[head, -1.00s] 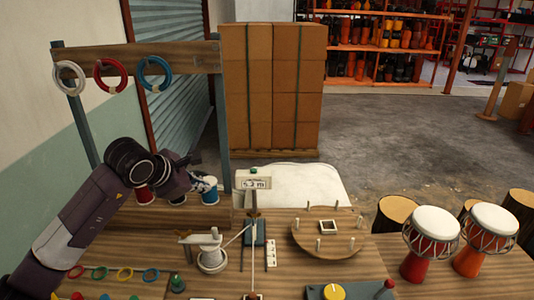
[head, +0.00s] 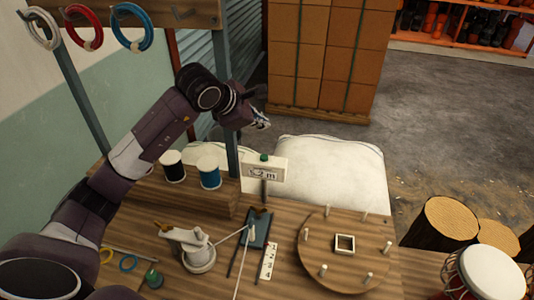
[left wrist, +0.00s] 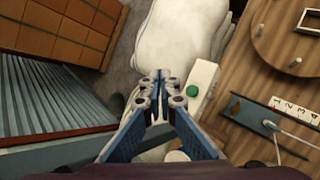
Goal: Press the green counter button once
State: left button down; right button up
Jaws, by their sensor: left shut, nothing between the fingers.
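The green counter button (head: 263,157) sits on top of a white counter box (head: 280,172) with a dark readout, on a post at the table's far edge. My left gripper (head: 262,122) is shut and empty, above and beyond the button in the head view. In the left wrist view the shut fingertips (left wrist: 160,78) are just left of the green button (left wrist: 192,91) and apart from it in the picture. The box (left wrist: 204,80) shows there from above. My right gripper is not in view.
A post of the ring rack (head: 226,115) stands left of the counter. Black and blue spools (head: 209,172) stand on a wooden block. A round pegged board (head: 318,268) lies at right and a white crank device (head: 199,255) in front. A white sack (head: 340,165) lies behind.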

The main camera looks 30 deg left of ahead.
aim_at(263, 158)
pick_arm(q)
notch_tip(263, 158, down, 3)
jog(key=shift+w+f+b, duration=0.1)
jog(key=shift+f+b, duration=0.05)
jog(key=shift+b, duration=0.75)
notch_tip(263, 158, down, 5)
jog(key=b, duration=0.3)
jog(key=shift+f+b, duration=0.35)
jog(key=shift+b, duration=0.15)
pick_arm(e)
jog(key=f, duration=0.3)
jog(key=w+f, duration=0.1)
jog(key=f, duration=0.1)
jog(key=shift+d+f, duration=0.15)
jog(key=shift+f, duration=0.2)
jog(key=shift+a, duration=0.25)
pick_arm(q)
jog(key=shift+f+b, duration=0.4)
jog(key=shift+b, duration=0.1)
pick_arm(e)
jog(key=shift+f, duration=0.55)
